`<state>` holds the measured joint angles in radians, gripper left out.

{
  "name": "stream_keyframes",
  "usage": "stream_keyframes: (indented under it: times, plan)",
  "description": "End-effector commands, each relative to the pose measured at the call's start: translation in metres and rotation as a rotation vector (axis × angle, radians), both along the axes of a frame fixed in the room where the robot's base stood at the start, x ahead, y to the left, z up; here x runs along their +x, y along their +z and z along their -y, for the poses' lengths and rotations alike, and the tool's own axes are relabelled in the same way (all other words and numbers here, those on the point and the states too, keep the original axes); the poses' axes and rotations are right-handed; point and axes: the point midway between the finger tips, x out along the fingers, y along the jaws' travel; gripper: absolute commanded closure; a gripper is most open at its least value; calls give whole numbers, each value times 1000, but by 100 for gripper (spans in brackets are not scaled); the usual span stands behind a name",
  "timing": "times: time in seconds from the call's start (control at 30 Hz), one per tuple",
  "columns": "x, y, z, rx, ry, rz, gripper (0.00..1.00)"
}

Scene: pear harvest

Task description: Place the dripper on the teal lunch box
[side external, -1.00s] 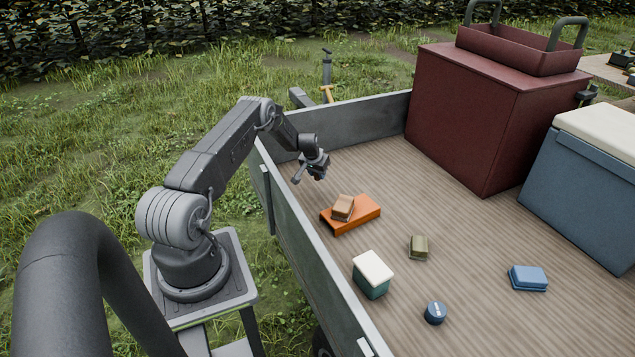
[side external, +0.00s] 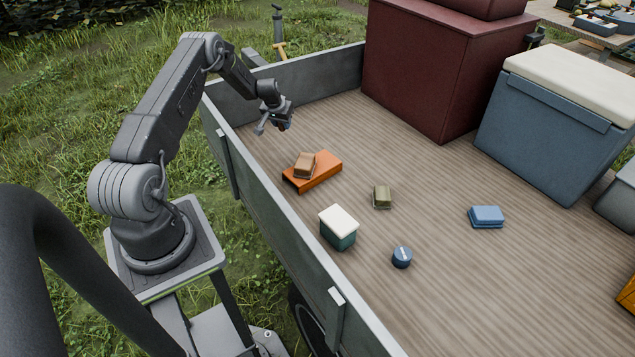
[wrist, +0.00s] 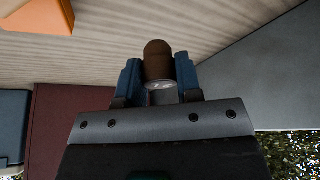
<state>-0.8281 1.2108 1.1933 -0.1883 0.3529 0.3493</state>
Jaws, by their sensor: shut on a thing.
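The teal lunch box (side external: 338,238), with a white lid, stands upright on the trailer bed near the side wall. Its lid top is bare. My gripper (side external: 284,122) is above the far left part of the bed, beyond the orange stand and well away from the lunch box. In the wrist view, my gripper's blue fingers (wrist: 159,82) are shut on a brown, rounded thing with a silvery end, which I take to be the dripper (wrist: 158,60). In the side view the held thing is too small to make out.
An orange stand (side external: 326,175) carries a brown box (side external: 304,165) between my gripper and the lunch box. An olive box (side external: 382,197), a dark blue round tin (side external: 402,257) and a blue box (side external: 486,217) lie rightward. The side wall (side external: 262,208) borders the bed.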

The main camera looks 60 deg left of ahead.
Motion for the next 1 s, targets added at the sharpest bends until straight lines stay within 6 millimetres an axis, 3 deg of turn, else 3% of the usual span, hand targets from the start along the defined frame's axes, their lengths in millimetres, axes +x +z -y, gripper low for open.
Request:
stream_keyframes:
  times: [0.1,0.27,0.47,0.6,0.8,1.0]
  plan:
    - [12,16,46,-8,-33,10,90]
    - [14,36,114,-17,-72,18,90]
    - [-4,60,196,-18,-114,19,90]
    - [-29,73,246,-15,-138,14,90]
    - [-64,86,294,-4,-165,3,90]
    - [-79,87,313,1,-174,-4,90]
